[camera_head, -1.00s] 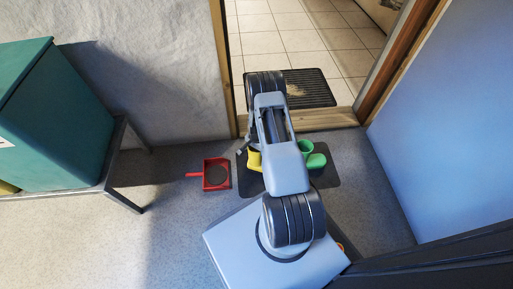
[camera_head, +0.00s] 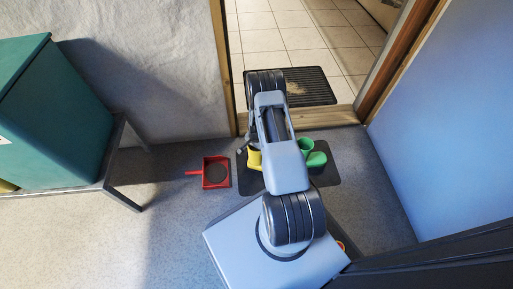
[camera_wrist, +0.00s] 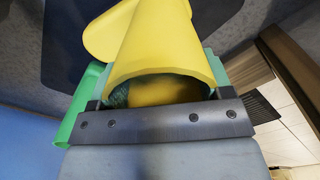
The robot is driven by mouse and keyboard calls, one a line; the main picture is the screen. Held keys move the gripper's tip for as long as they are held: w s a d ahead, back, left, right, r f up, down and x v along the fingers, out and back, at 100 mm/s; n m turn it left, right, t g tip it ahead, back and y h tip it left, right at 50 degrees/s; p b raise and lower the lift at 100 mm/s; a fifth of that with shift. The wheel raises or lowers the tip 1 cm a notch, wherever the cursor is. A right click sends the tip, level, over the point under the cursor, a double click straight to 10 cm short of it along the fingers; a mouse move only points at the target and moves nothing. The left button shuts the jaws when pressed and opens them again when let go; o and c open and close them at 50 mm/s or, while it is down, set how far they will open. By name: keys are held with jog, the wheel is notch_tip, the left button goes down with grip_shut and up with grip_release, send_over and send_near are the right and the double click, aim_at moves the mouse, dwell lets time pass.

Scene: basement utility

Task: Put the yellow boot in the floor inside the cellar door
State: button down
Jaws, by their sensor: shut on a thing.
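The yellow boot (camera_wrist: 160,45) fills the upper middle of the wrist view, its open top facing the camera. My gripper (camera_wrist: 160,95) is shut on the boot near its opening. In the head view the yellow boot (camera_head: 254,158) shows only in part beside my arm, which hides my fingers. The boot is over or on a dark mat (camera_head: 327,177) in front of the doorway; I cannot tell if it touches the mat. The doorway's wooden threshold (camera_head: 325,118) lies just beyond, with a tiled floor (camera_head: 300,45) past it.
A green boot (camera_head: 315,159) is on the mat to the right of my arm. A red dustpan (camera_head: 215,172) lies on the floor to the left. A black ribbed doormat (camera_head: 308,87) lies past the threshold. A teal box (camera_head: 60,120) stands on a low table at left.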

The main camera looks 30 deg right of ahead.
jog(key=shift+f, duration=0.2)
grip_release()
jog(key=a+r+n+t+p, duration=0.1)
jog(key=a+r+n+p, duration=0.15)
jog(key=r+p, duration=0.95)
jog(key=a+r+n+p, duration=0.1)
jog(key=a+r+p, duration=0.2)
jog(key=r, duration=2)
jog(key=a+r+n+t+p, duration=0.1)
jog(key=a+r+n+p, duration=0.15)
jog(key=r+p, duration=0.95)
jog(key=s+a+r+n+p, duration=0.2)
jog(key=s+a+r+p, duration=0.1)
jog(key=r, duration=0.9)
jog(key=s+a+r+n+t+p, duration=0.1)
jog(key=s+a+r+n+p, duration=0.1)
jog(key=s+r+p, duration=0.3)
jog(key=s+a+r+n+p, duration=0.3)
jog(key=s+r, duration=0.5)
jog(key=r, duration=1.2)
jog(key=shift+s+a+t+p, duration=0.2)
jog(key=shift+a+t+p, duration=0.1)
jog(key=shift+a+p, duration=0.4)
